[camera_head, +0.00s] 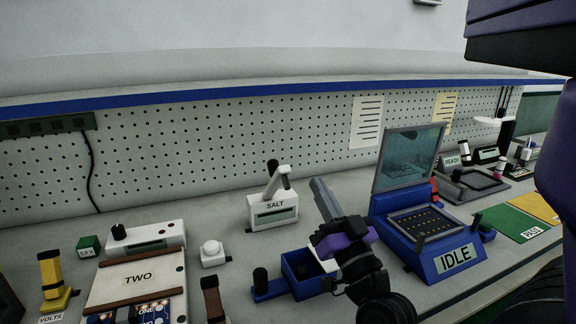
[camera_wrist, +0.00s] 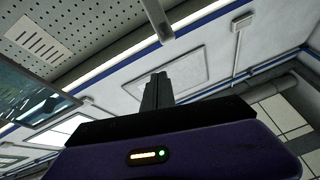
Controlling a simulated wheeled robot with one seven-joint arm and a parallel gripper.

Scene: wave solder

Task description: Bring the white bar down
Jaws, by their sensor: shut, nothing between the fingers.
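A pale grey-white bar (camera_head: 324,199) stands raised and tilted, leaning up to the left, above the blue open-topped box (camera_head: 303,271). Its lower end is hidden behind my gripper (camera_head: 324,236). In the wrist view a pale bar (camera_wrist: 158,20) comes down from the top edge, just beyond the shut dark fingers of my gripper (camera_wrist: 155,86). I cannot tell whether the fingers touch it. Nothing shows between the fingers. The purple gripper body hides part of the box.
The blue IDLE unit (camera_head: 440,254) with its raised glass lid (camera_head: 408,160) stands close on the right. The white SALT unit (camera_head: 272,212) is behind, to the left. The TWO unit (camera_head: 138,279) and a white button box (camera_head: 213,254) stand left. Pegboard backs the bench.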

